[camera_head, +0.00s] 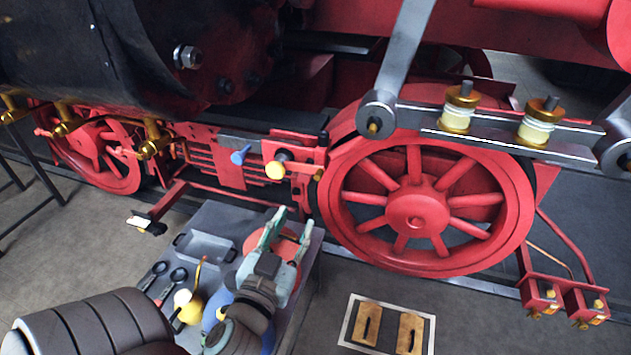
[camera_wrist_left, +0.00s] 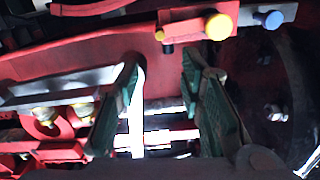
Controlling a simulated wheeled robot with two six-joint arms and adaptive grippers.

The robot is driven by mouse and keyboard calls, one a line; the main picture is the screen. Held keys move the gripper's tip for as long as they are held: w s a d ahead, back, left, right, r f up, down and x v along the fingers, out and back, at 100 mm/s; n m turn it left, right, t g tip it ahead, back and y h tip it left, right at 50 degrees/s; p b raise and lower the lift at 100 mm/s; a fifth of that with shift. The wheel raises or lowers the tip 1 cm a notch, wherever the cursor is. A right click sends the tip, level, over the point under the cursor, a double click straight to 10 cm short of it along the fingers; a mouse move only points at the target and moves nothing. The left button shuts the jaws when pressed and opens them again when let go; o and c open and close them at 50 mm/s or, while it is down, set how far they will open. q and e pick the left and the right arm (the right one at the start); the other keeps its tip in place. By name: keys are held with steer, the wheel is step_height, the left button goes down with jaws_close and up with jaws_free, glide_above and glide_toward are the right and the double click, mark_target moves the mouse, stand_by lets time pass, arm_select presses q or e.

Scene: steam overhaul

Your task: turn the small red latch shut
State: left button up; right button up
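A small red plate (camera_head: 300,150) sits on the locomotive's side, left of the big wheel. It carries a yellow-capped knob (camera_head: 275,170), with a blue knob (camera_head: 240,155) to its left. I cannot tell which red piece here is the latch, or how it is turned. In the left wrist view the red piece (camera_wrist_left: 184,26) shows at the top beside the yellow knob (camera_wrist_left: 218,27); the blue knob (camera_wrist_left: 268,20) is further right. My left gripper (camera_head: 294,219) is open and empty, below the plate and apart from it. Its spread green fingers (camera_wrist_left: 160,72) also show in the wrist view.
The big red spoked wheel (camera_head: 415,208) stands close to the right of my left gripper. A grey tabletop (camera_head: 208,222) with a tray and dark spoon-like tools lies below it. A framed board (camera_head: 368,301) lies on the floor. A connecting rod (camera_head: 480,135) crosses above the wheel.

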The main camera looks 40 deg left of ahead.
arm_select(q)
steer(key=b, duration=0.4)
glide_toward(317, 178)
steer(key=p+x, duration=0.1)
steer(key=x, duration=0.8)
steer(key=shift+w, duration=0.2)
